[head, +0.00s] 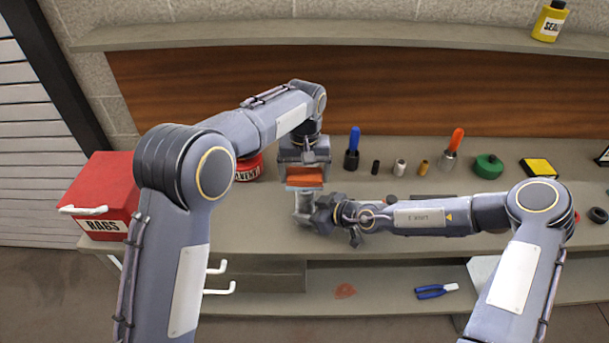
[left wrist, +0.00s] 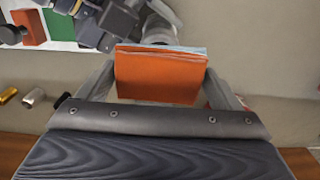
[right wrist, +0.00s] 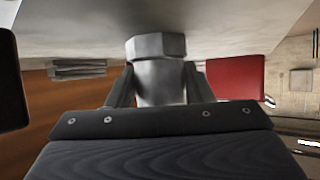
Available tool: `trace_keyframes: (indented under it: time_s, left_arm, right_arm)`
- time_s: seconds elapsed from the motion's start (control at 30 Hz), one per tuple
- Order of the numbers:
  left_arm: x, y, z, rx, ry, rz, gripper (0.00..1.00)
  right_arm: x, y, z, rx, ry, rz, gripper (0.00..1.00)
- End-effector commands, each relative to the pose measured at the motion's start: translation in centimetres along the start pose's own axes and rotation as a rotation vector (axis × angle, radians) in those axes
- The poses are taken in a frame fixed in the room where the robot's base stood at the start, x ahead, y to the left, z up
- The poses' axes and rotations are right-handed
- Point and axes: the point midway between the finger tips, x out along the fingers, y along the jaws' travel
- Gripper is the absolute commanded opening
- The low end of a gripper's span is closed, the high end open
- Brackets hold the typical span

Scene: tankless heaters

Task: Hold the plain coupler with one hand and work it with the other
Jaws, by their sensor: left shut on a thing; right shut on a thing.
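The plain coupler (head: 303,203) is a grey metal cylinder with a wider faceted end, which shows in the right wrist view (right wrist: 158,75). My right gripper (head: 318,212) is shut on it, above the front of the bench. My left gripper (head: 304,180) is shut on a folded orange pad (head: 305,176) with a pale edge. The pad fills the space between the left fingers in the left wrist view (left wrist: 158,75). The pad is right above the coupler in the head view; I cannot tell whether they touch. The fingers partly hide the coupler.
On the bench (head: 250,228) stand a blue-handled tool (head: 353,147), small fittings (head: 400,167), an orange-handled tool (head: 453,148), a green can (head: 487,166) and a yellow-black box (head: 538,168). A red rags box (head: 103,190) and a red solvent can (head: 249,168) are left. Pliers (head: 436,291) lie below.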

Motion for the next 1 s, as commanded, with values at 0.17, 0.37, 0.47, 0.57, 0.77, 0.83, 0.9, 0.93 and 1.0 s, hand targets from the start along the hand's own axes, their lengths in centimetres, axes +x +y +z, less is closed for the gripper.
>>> trace_keyframes:
  time_s: [0.17,0.37,0.47,0.57,0.77,0.83,0.9,0.93,1.0]
  left_arm:
    - [0.3,0.0,1.9,0.002,-0.005,-0.003,0.65]
    - [0.0,0.0,3.1,0.001,-0.004,-0.003,0.65]
    - [-2.4,0.1,3.0,0.001,0.002,0.001,0.65]
    - [-3.1,0.0,3.0,0.001,-0.002,-0.001,0.65]
    - [-5.0,0.0,3.0,0.001,-0.001,0.0,0.65]
    - [-5.6,0.0,3.0,0.001,-0.001,0.0,0.65]
    - [-6.3,0.0,3.0,0.001,-0.001,0.0,0.65]
    - [-6.5,0.0,3.0,0.001,0.0,0.0,0.65]
    - [-7.2,0.0,3.0,0.001,-0.001,0.0,0.65]
  right_arm:
    - [0.0,0.0,0.7,0.006,-0.013,-0.002,0.29]
    - [0.0,0.0,0.7,0.006,-0.013,-0.002,0.28]
    - [0.0,0.0,0.7,0.006,-0.013,-0.002,0.28]
    - [0.0,0.0,0.7,0.006,-0.013,-0.002,0.28]
    - [0.0,0.0,0.7,0.005,-0.013,-0.002,0.28]
    - [0.0,0.0,0.7,0.006,-0.013,-0.002,0.28]
    - [0.0,0.0,0.7,0.006,-0.013,-0.002,0.28]
    - [0.0,0.0,0.7,0.006,-0.013,-0.002,0.28]
    - [0.0,0.0,0.7,0.006,-0.013,-0.002,0.28]
